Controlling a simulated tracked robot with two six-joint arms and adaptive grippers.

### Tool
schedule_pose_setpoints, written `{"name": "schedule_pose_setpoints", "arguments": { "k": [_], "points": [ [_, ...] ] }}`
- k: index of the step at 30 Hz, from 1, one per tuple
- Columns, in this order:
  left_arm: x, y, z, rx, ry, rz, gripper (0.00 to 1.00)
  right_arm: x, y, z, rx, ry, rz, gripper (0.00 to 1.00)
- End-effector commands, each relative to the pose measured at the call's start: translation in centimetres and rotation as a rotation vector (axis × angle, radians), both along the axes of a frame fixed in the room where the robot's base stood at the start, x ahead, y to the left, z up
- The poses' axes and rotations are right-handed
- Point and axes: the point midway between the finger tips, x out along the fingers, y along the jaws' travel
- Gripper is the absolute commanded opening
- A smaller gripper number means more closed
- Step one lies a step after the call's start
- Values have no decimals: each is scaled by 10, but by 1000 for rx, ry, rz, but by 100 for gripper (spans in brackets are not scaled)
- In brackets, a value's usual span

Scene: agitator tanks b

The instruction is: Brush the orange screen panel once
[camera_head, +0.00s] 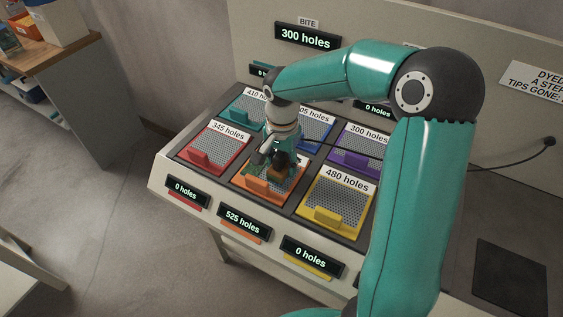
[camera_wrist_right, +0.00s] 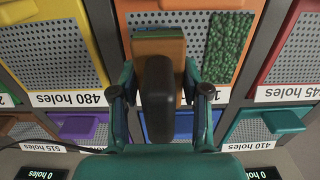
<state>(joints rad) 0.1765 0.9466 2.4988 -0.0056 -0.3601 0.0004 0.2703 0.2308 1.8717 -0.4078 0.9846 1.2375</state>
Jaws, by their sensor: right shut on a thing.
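The orange screen panel (camera_head: 249,183) is in the front row, between the red and yellow panels. It also shows at the top of the right wrist view (camera_wrist_right: 195,35). There, green granules (camera_wrist_right: 229,45) cover a strip on its right; a bare perforated strip shows at the top. My right gripper (camera_head: 281,158) is over this panel, shut on a brush with a dark handle (camera_wrist_right: 158,95) and brown block (camera_wrist_right: 158,46). The block is at the panel, but I cannot tell whether the bristles touch it. My arm and the brush hide part of the panel. My left gripper is not in view.
Around it are the red panel (camera_head: 217,145), yellow panel (camera_head: 340,197), purple panel (camera_head: 360,148) and teal panel (camera_head: 246,108). The display (camera_head: 245,222) below the orange panel reads 525 holes; the upper display (camera_head: 308,37) reads 300 holes. A shelf unit (camera_head: 60,85) stands left.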

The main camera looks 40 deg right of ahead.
Motion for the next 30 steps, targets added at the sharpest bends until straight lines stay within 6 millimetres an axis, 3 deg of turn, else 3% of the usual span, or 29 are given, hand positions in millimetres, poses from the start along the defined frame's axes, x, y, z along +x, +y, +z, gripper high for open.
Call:
{"name": "schedule_pose_setpoints", "arguments": {
  "k": [16, 30],
  "points": [
    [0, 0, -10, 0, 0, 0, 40, 2, 1, -11, 0, 0, 2, 0],
    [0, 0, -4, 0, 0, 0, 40, 31, 10, -12, 0, 0, 3, 0]
  ]
}}
